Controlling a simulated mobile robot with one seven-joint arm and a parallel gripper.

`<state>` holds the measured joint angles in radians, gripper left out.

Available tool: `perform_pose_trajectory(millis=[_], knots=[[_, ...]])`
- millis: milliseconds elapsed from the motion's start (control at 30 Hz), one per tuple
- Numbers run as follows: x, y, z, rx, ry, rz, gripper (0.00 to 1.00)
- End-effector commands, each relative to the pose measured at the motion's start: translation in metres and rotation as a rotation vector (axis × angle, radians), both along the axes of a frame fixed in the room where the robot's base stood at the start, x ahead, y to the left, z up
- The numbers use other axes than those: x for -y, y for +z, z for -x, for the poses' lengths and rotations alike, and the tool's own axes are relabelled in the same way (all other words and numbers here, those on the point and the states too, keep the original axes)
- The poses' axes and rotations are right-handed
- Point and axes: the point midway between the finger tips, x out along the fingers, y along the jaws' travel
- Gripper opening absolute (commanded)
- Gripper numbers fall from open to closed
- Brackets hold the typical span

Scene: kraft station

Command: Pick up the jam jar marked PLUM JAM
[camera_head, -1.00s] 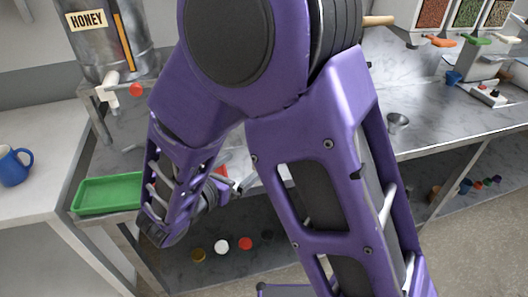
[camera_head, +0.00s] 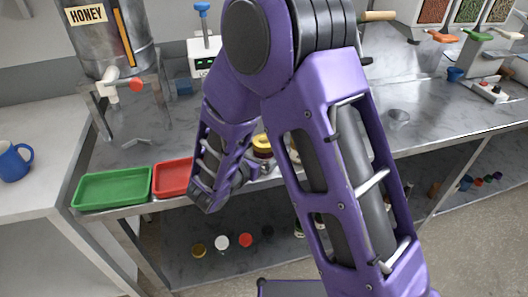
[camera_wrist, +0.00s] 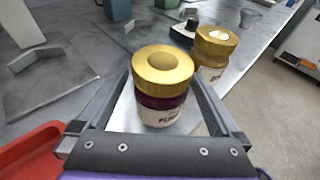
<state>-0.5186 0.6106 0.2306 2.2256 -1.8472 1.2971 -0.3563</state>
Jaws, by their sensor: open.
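A jar with a gold lid and dark purple contents (camera_wrist: 161,85) stands between the two fingers of my gripper (camera_wrist: 155,100) in the wrist view. Its white label is partly readable, with letters like "PLUM" showing. My gripper is open around it, with a finger on each side. In the head view a gold-lidded jar (camera_head: 262,146) shows just beside my wrist, and my arm hides the fingers. A second gold-lidded jar (camera_wrist: 213,50) with a pale label stands just behind and to the right in the wrist view; its label is not readable.
A red tray (camera_head: 173,178) and a green tray (camera_head: 112,190) lie at the counter's front edge. A honey tank (camera_head: 108,40) with a tap stands behind. Several lids lie on the lower shelf (camera_head: 180,272).

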Motion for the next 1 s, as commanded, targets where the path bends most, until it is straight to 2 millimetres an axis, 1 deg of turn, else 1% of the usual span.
perform_pose_trajectory(millis=[67, 100, 167, 200, 267, 300, 367, 400, 467, 500, 633, 867, 967, 1000], knots=[[0.000, 0.000, 0.000, 0.000, 0.000, 0.000, 1.00], [0.000, 0.000, 0.000, 0.000, 0.000, 0.000, 0.96], [0.000, 0.000, 0.000, 0.000, 0.000, 0.000, 0.86], [0.000, 0.000, 0.000, 0.000, 0.000, 0.000, 0.78], [0.000, 0.000, 0.000, 0.000, 0.000, 0.000, 0.68], [0.000, 0.000, 0.000, 0.000, 0.000, 0.000, 0.60], [0.000, 0.000, 0.000, 0.000, 0.000, 0.000, 0.50], [0.000, 0.000, 0.000, 0.000, 0.000, 0.000, 0.42], [0.000, 0.000, 0.000, 0.000, 0.000, 0.000, 0.32], [0.000, 0.000, 0.001, 0.000, 0.000, 0.000, 0.24], [0.000, 0.000, 0.000, 0.000, 0.000, 0.000, 0.01], [0.000, 0.001, 0.000, 0.001, 0.000, 0.000, 0.00], [-0.001, 0.007, 0.000, 0.003, -0.001, -0.002, 0.00], [-0.001, 0.012, 0.000, 0.004, -0.001, -0.002, 0.00]])
